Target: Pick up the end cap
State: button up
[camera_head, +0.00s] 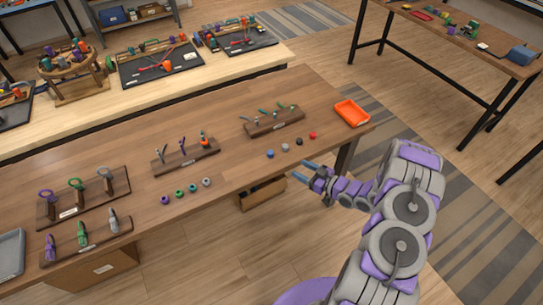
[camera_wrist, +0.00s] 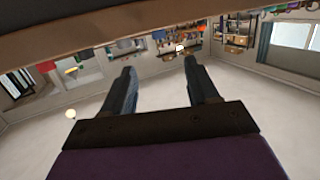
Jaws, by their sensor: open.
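Small round caps stand in a row near the front edge of the table: a blue one (camera_head: 270,153), a grey one (camera_head: 285,147), a dark one (camera_head: 299,141) and a red one (camera_head: 312,135). I cannot tell which of the small pieces is the end cap. My gripper (camera_head: 300,168) is open and empty, just off the table's front edge and nearest the blue, grey and dark caps. The wrist view shows both fingers (camera_wrist: 159,68) apart with nothing between them, and no cap is visible there.
The wooden table (camera_head: 235,155) holds several tool racks, such as one behind the caps (camera_head: 274,122). An orange tray (camera_head: 351,113) lies at its right end. Several ring-like pieces (camera_head: 193,188) stand to the left. A wooden box (camera_head: 262,193) is below the table.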

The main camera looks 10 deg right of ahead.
jog(key=b, duration=0.2)
send_near(273, 155)
jog(key=x, duration=0.3)
jog(key=shift+w+a, duration=0.1)
jog(key=shift+a, duration=0.25)
jog(key=shift+b+x, duration=0.75)
jog(key=shift+x, duration=2.35)
jog(key=shift+w+d, duration=0.15)
grip_shut()
jog(key=shift+r, duration=0.15)
